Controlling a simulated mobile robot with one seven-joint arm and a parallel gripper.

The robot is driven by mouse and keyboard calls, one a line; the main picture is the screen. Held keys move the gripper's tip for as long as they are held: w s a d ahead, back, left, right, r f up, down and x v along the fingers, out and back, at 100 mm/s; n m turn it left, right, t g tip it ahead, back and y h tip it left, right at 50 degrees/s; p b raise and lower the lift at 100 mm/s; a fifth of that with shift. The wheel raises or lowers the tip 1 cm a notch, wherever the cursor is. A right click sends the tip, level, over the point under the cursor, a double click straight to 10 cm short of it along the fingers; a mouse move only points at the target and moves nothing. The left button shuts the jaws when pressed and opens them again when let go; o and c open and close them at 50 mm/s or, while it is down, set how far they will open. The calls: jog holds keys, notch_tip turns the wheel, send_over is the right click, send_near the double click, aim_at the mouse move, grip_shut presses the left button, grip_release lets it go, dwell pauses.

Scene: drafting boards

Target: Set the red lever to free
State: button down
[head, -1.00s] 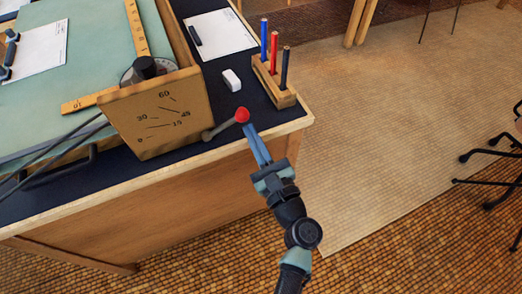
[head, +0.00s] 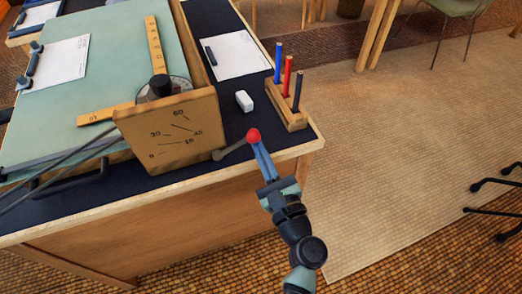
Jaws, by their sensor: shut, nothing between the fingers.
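The red lever is a grey arm (head: 233,149) with a red ball knob (head: 253,135) at its end. It sticks out from the right side of a wooden box (head: 172,132) with a marked face at the table's front, and slants up to the right. My gripper (head: 258,146) is shut, with its blue fingertips at the red knob's lower side. I cannot tell whether the tips touch the knob. No label reading "free" can be made out.
A wooden pen holder (head: 290,116) with several pencils stands right of the lever. A white eraser (head: 244,101) and paper (head: 237,55) lie behind it. A green drafting board (head: 110,65) with a wooden ruler lies left.

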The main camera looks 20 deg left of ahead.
jog(key=shift+r, duration=0.2)
jog(key=shift+s+a+r+n, duration=0.1)
jog(key=shift+a+r+n, duration=0.05)
jog(key=shift+r+n, duration=0.55)
jog(key=shift+s+a+r+n, duration=0.1)
jog(key=shift+r+n, duration=0.25)
jog(key=shift+n, duration=0.55)
jog(key=n, duration=0.1)
jog(key=r+n, duration=0.1)
jog(key=r, duration=0.1)
jog(key=shift+s+a+n+g+p, duration=0.25)
jog(key=shift+a+n+g+p, duration=0.05)
jog(key=shift+a+n+p, duration=0.1)
jog(key=n, duration=0.1)
jog(key=s+a+r+n, duration=0.1)
jog(key=n, duration=0.1)
jog(key=shift+a+r+y, duration=0.2)
jog(key=shift+r+y, duration=0.1)
jog(key=shift+s+a+r+n+g, duration=0.25)
jog(key=shift+a+n, duration=0.1)
jog(key=shift+n, duration=0.4)
jog(key=shift+s+a+r+n+g, duration=0.15)
jog(key=shift+s+a+r+n, duration=0.15)
jog(key=shift+n, duration=0.45)
jog(key=shift+s+f, duration=0.1)
